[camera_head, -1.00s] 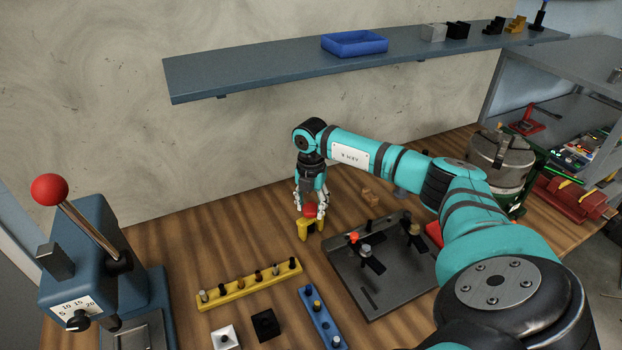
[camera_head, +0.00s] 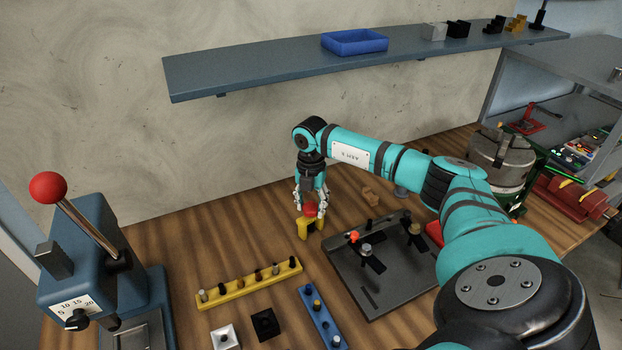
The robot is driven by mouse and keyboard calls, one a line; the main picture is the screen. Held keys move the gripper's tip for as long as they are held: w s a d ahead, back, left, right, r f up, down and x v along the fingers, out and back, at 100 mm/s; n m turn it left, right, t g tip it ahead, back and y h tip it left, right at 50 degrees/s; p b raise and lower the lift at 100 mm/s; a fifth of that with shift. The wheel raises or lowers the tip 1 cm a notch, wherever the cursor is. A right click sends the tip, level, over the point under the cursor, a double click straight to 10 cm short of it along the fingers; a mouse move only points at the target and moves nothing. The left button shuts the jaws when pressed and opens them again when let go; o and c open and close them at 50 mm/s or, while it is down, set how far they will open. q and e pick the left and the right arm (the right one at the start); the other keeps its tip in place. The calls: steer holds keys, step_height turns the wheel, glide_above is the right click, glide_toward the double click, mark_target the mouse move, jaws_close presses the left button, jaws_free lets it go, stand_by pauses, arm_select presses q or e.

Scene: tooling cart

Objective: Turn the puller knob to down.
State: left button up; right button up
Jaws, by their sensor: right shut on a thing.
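A small yellow puller block (camera_head: 305,229) with a dark middle stands on the wooden bench near the wall. Its red knob (camera_head: 310,210) is on top. My right gripper (camera_head: 310,207) points down over the block, with its fingers closed around the red knob. The fingers partly hide the knob, and I cannot tell which way it is turned. My left gripper is not in view.
A dark fixture plate (camera_head: 372,291) with clamps lies to the right of the block. A yellow pin strip (camera_head: 247,286) and a blue strip (camera_head: 321,318) lie in front. A lever press (camera_head: 85,255) stands at left. The shelf (camera_head: 260,72) runs above.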

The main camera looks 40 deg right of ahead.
mark_target(311, 206)
stand_by(0.5)
steer(key=o, duration=1.2)
steer(key=shift+r, duration=3.8)
